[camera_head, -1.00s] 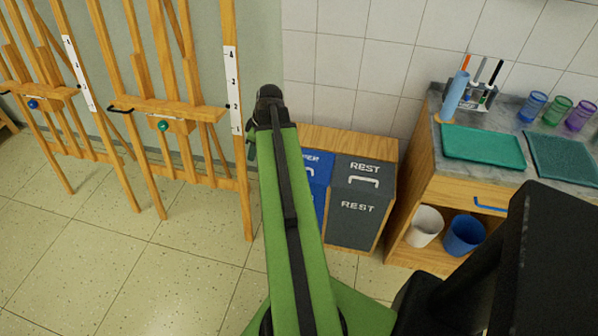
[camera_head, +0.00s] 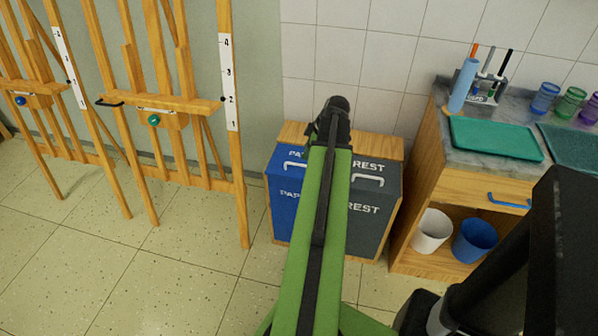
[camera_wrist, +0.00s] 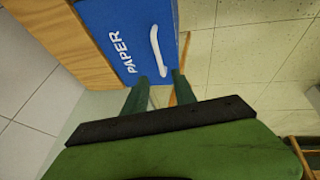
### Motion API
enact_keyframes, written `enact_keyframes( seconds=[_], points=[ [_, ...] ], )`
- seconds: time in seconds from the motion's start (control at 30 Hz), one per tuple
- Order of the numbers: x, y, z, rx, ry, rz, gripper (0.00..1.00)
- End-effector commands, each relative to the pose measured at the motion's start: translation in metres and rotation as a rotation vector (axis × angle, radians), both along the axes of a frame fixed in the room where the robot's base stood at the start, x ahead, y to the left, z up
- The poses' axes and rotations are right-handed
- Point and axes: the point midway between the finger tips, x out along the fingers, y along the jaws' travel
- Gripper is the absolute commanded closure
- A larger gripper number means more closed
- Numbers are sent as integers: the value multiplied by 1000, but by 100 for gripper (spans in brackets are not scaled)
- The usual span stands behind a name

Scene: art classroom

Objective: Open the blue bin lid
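The blue paper bin (camera_head: 283,222) stands in a wooden cabinet, with its lid (camera_head: 279,161) down. The lid bears a white handle (camera_head: 294,164). In the wrist view the blue lid (camera_wrist: 115,14) shows the word PAPER and the white handle (camera_wrist: 157,50). My gripper (camera_wrist: 160,76) is open, its two dark green fingers apart. The fingertips point at the lower end of the handle, which lies in line with the gap between them. I cannot tell whether they touch it. In the head view my arm hides the fingers and covers the right part of the blue bin.
A grey REST bin (camera_head: 368,226) stands right beside the blue one. Wooden easels (camera_head: 170,104) stand at the left. At the right is a counter (camera_head: 468,177) with a green tray (camera_head: 494,138) and cups. Open floor (camera_head: 180,265) lies in front of the easels.

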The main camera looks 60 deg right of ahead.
Motion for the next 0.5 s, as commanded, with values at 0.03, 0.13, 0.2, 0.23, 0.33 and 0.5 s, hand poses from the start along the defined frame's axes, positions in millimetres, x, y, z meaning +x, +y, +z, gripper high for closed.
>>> enact_keyframes(
  seconds=[0.03,0.13,0.2,0.23,0.33,0.5],
  points=[
    [6,-1,-22,0,0,1,67],
    [15,-3,-42,0,0,1,67],
    [21,-4,-55,0,0,1,67],
    [23,-4,-59,0,0,1,67],
    [31,-5,-72,0,0,0,67],
    [37,-6,-83,0,0,-1,67]
  ],
)
